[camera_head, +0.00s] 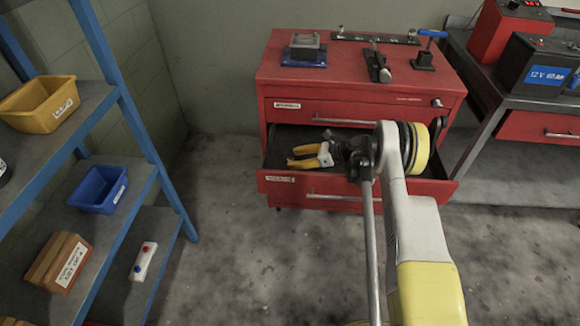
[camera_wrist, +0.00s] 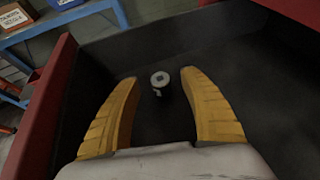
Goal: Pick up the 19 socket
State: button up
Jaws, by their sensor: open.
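In the wrist view a small grey, cylindrical socket (camera_wrist: 160,82) stands upright on the dark floor of the open drawer (camera_wrist: 250,62). Its top shows a hole. A mark on its side is too small to read. My gripper (camera_wrist: 158,80) has its two yellow fingers spread, one on each side of the socket in the picture, with nothing between them touching it. In the head view my gripper (camera_head: 307,156) reaches into the open drawer (camera_head: 315,189) of the red cabinet, fingers pointing left. The socket cannot be made out in the head view.
The red cabinet's top (camera_head: 340,75) holds a grey block on a blue base and several tools. A blue shelf (camera_head: 125,95) with bins stands at the left. A workbench with a 12V battery (camera_head: 540,65) is at the right. The drawer walls surround my gripper.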

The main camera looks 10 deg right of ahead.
jog(key=shift+x, duration=0.8)
jog(key=shift+d+r, duration=0.1)
grip_shut()
